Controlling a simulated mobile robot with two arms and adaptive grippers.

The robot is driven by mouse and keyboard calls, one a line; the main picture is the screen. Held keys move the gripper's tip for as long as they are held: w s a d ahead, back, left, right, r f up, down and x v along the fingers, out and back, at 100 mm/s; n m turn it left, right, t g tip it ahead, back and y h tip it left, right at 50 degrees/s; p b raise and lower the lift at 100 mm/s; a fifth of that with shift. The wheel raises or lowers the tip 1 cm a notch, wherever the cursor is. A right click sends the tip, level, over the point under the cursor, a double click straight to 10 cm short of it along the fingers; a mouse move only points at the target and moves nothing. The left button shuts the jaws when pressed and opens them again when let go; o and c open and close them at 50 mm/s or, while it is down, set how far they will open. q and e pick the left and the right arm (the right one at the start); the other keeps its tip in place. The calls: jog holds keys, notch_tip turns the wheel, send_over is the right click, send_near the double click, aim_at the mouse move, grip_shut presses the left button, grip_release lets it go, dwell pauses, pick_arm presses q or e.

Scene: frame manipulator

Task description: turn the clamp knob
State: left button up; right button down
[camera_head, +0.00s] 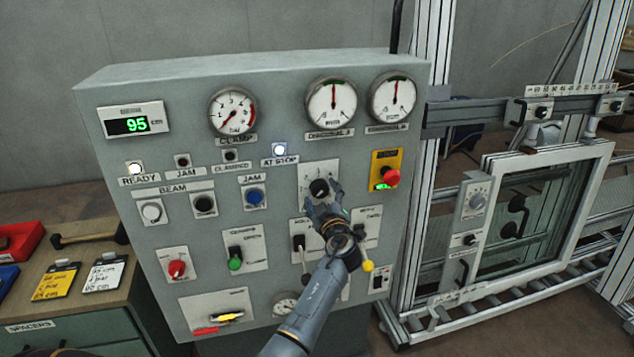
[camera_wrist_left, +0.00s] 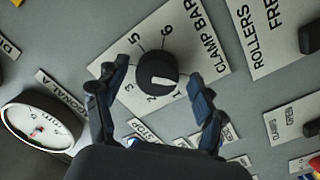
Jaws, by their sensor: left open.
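The clamp knob (camera_head: 320,188) is a round black dial on a white plate in the middle of the grey control panel. In the left wrist view the knob (camera_wrist_left: 157,68) has a white mark on its lower side, and its plate reads CLAMP BAR with numbers around it. My left gripper (camera_head: 323,207) is in front of the plate, just below the knob in the head view. In the wrist view its open fingers (camera_wrist_left: 158,80) stand on either side of the knob with gaps visible; contact is not seen. My right gripper is not in view.
The red emergency button (camera_head: 391,176) on its yellow box is right of the knob. Levers (camera_head: 299,243) sit below it, near my arm. The clamp gauge (camera_head: 232,111) is at upper left. A framed window (camera_head: 535,215) stands on rollers at right; a bench (camera_head: 80,325) is at left.

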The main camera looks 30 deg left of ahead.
pick_arm(q)
jog(key=shift+w+a, duration=0.1)
jog(key=shift+r, duration=0.15)
jog(key=shift+d, duration=0.2)
jog(key=shift+c, duration=0.6)
jog(key=c, duration=1)
jog(key=shift+c, duration=0.2)
